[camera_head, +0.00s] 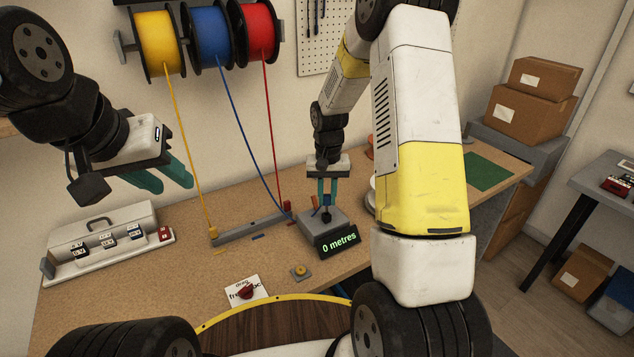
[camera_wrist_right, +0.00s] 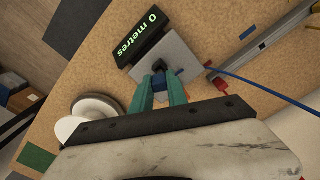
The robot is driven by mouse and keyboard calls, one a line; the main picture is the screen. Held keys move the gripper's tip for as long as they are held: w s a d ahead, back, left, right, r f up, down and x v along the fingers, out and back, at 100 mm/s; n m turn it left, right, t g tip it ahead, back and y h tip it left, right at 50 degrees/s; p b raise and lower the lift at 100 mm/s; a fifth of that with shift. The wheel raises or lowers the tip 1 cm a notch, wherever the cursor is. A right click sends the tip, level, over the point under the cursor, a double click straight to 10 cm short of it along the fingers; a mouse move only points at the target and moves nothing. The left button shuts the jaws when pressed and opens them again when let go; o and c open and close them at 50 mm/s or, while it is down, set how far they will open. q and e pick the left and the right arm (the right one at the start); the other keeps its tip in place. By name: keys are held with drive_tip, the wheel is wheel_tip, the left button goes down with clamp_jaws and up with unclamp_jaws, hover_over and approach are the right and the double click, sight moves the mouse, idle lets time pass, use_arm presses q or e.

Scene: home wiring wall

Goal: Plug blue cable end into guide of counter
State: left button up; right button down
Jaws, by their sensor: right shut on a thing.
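The counter (camera_head: 322,232) is a grey box with a dark display reading "0 metres"; it also shows in the wrist view (camera_wrist_right: 180,55). My right gripper (camera_head: 327,196) is above it, shut on the blue cable end (camera_wrist_right: 178,73), only partly visible between the teal fingers. A small dark guide (camera_head: 327,215) stands on the counter just below the fingertips. I cannot tell whether the end is inside it or only above it. My left gripper (camera_head: 166,181) is open and empty at the left.
Yellow (camera_head: 157,43) and red (camera_head: 258,30) spools flank the blue one. A grey rail (camera_head: 248,229) lies left of the counter. A case of labelled blocks (camera_head: 105,250), a card with a red knob (camera_head: 245,291) and a small yellow disc (camera_head: 300,272) sit on the bench.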

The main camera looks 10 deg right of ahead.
sight(327, 205)
drive_tip(key=shift+f, duration=1.6)
drive_tip(key=c, duration=1.2)
unclamp_jaws()
drive_tip(key=shift+r, duration=3.9)
drive_tip(key=s+r+t, duration=0.2)
drive_tip(key=s+r, duration=0.3)
drive_tip(key=r, duration=0.5)
drive_tip(key=s+a+r+n+t+y, duration=0.1)
drive_tip(key=s+r+t, duration=0.1)
drive_tip(key=s+r, duration=0.4)
drive_tip(key=s+a+r+n+t+y, duration=0.1)
drive_tip(key=s+r, duration=0.5)
drive_tip(key=s, duration=0.7)
drive_tip(key=shift+s+n+t, duration=0.15)
drive_tip(key=shift+n+t, duration=0.15)
drive_tip(key=shift+t, duration=0.3)
